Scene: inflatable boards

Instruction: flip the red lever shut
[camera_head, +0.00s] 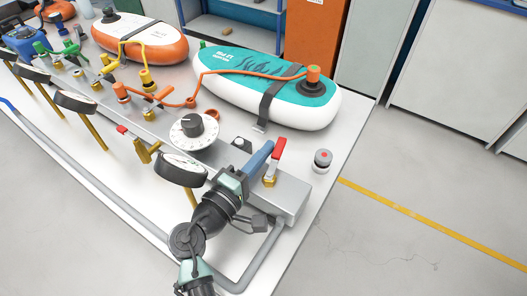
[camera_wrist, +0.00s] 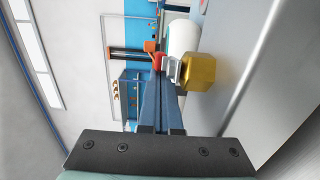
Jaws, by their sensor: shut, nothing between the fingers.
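The red lever (camera_head: 278,149) stands upright and slightly tilted on a brass fitting (camera_head: 269,181) on top of a grey metal block. In the wrist view the brass fitting (camera_wrist: 200,72) is large, with the lever's metal plate (camera_wrist: 172,69) beside it and a red part (camera_wrist: 154,53) beyond the fingertips. My gripper (camera_head: 268,147) has its blue fingers shut and empty. Its tips are close to the left side of the lever in the head view. I cannot tell whether they touch it. The fingers also show in the wrist view (camera_wrist: 163,85).
The grey block (camera_head: 290,196) sits near the table's right edge. A red-topped button (camera_head: 322,158) is to its right. A pressure gauge (camera_head: 181,169) and a white dial (camera_head: 194,131) are to the left. A teal and white board (camera_head: 275,95) lies behind, with an orange hose. Open floor lies right.

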